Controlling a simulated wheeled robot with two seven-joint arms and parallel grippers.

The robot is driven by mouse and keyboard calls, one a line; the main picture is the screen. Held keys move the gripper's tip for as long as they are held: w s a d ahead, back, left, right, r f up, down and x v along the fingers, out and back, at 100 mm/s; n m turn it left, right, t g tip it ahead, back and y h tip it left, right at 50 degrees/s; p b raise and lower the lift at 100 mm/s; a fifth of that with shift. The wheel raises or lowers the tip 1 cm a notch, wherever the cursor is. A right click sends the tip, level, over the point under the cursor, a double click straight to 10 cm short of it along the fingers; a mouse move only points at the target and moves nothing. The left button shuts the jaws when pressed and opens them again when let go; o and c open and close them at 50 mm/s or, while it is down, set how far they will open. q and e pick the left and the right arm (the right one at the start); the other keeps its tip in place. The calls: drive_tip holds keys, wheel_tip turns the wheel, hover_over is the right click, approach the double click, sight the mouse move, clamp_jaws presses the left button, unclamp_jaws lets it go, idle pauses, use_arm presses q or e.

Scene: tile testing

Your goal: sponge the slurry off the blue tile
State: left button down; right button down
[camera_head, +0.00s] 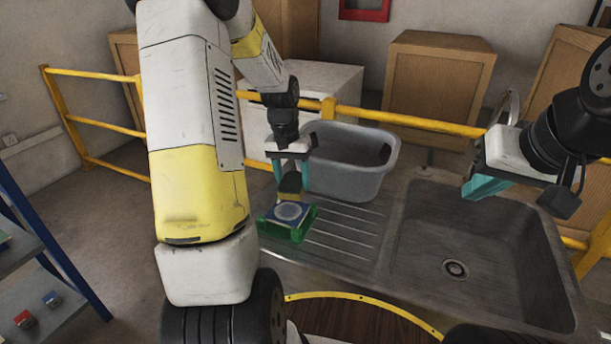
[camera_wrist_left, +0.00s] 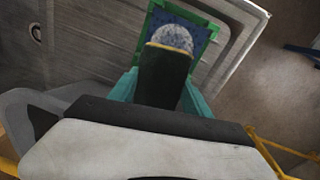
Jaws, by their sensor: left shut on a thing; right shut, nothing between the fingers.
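The blue tile (camera_head: 272,209) lies in a green holder (camera_head: 296,234) on the sink's ribbed drainboard. A round pale grey patch of slurry (camera_head: 289,211) covers its middle. My left gripper (camera_head: 291,176) is shut on a sponge (camera_head: 290,184), dark with a yellow lower edge, just over the tile's back part. In the left wrist view the sponge (camera_wrist_left: 163,78) sits between the teal fingers, and the speckled slurry (camera_wrist_left: 172,38) shows beyond its edge. I cannot tell whether the sponge touches the tile. My right gripper (camera_head: 485,187) is shut and empty above the sink basin.
A grey tub (camera_head: 345,180) stands behind the drainboard, close to my left gripper. The sink basin (camera_head: 455,235) at the right is empty. Yellow rails (camera_head: 420,122) run behind. A shelf at the left holds a small red thing (camera_head: 24,319) and a blue one (camera_head: 52,298).

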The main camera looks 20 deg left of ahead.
use_arm(q)
drive_tip(key=shift+r, duration=1.9)
